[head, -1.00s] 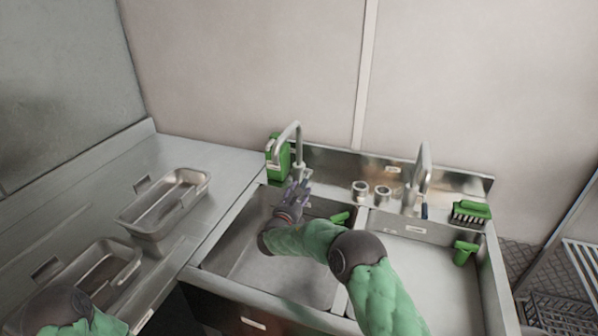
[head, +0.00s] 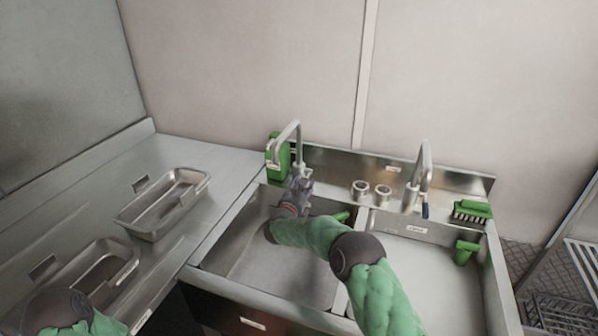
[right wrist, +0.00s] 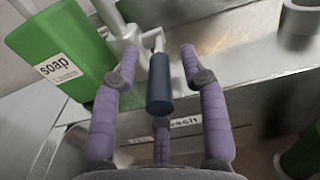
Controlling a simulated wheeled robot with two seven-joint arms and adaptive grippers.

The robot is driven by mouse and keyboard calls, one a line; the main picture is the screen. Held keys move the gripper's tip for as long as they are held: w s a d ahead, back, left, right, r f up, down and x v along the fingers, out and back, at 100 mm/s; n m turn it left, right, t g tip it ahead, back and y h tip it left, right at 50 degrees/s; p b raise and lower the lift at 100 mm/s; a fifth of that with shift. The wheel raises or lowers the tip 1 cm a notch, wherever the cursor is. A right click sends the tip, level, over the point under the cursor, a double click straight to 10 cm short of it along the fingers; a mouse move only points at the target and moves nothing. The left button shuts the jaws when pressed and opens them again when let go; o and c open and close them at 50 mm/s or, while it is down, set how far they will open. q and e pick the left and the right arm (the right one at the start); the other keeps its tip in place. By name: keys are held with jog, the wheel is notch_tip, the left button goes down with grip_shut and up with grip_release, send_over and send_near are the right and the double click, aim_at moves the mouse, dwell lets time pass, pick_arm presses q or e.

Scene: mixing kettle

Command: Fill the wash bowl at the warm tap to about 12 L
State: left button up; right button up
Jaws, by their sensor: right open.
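The wash bowl (head: 248,262) is the left steel basin of the double sink. Its floor looks bare, and no water stream shows. The curved left tap (head: 287,131) stands at its back edge. In the right wrist view, a dark blue lever handle (right wrist: 160,84) hangs from the tap body (right wrist: 127,37). A label behind it is partly hidden, with "wash" readable. My right gripper (head: 301,183) is at this tap. Its purple fingers (right wrist: 159,52) are open on both sides of the handle, with gaps showing. My left gripper is out of view; only its arm shows at lower left.
A green soap container (head: 277,155) stands left of the tap. A second tap (head: 424,166) and green brush (head: 471,211) are by the right basin. Steel trays (head: 165,204) lie on the left counter.

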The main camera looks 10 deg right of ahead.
jog(key=shift+x, duration=0.85)
jog(key=shift+c, duration=0.3)
grip_shut()
